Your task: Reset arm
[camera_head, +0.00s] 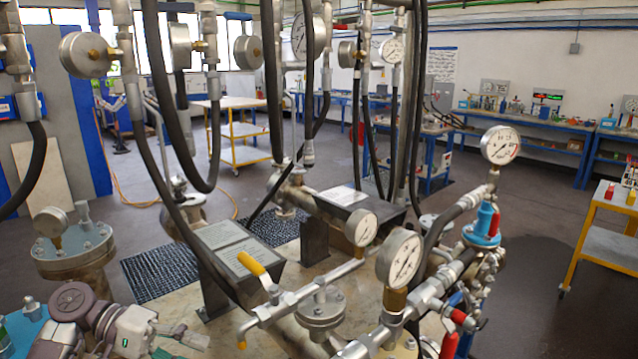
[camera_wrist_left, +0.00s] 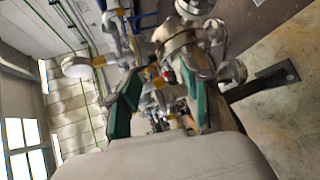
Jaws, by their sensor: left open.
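My left gripper (camera_wrist_left: 165,82) is open in the left wrist view, its two green-padded fingers apart. I see nothing held between them. Flanged metal fittings (camera_wrist_left: 177,42) and gauges show beyond the fingers; their distance is hard to judge. In the head view, grey and mauve jointed parts at the lower left look like part of my left arm, but I cannot make out the fingers there. My right gripper is not in view.
A flanged vessel (camera_head: 75,248) stands at the left. A yellow-handled valve (camera_head: 258,272), gauges (camera_head: 400,257) and piping crowd the front. Black hoses (camera_head: 150,150) hang across the left and middle. A yellow cart (camera_head: 236,140) and blue benches stand behind. Open floor shows at the right.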

